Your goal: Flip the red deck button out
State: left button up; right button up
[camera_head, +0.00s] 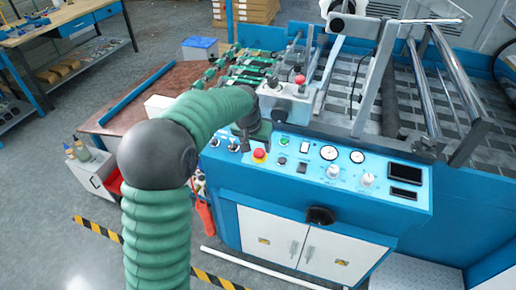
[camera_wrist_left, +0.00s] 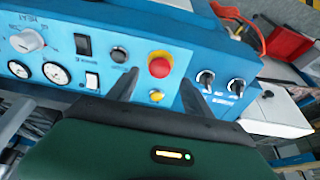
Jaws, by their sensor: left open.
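A red mushroom button (camera_head: 259,154) sits on the blue sloped control panel (camera_head: 225,158), toward its left end. In the left wrist view the red button (camera_wrist_left: 159,68) has a yellow surround and shows between my two dark fingers. My left gripper (camera_head: 244,142) is beside and above it, with the arm reaching in from the left. The left gripper (camera_wrist_left: 156,92) is open, one finger on each side of the button; I cannot tell whether they touch it. A second red button (camera_head: 300,79) tops a grey box (camera_head: 288,103) on the machine deck. My right gripper is not in view.
Gauges (camera_head: 343,155), switches and white knobs line the panel. Metal rollers (camera_head: 460,75) stand behind. White cabinet doors (camera_head: 310,245) are below.

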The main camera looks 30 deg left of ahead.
pick_arm(q)
jog(key=v, duration=1.3)
jog(key=shift+s, duration=0.1)
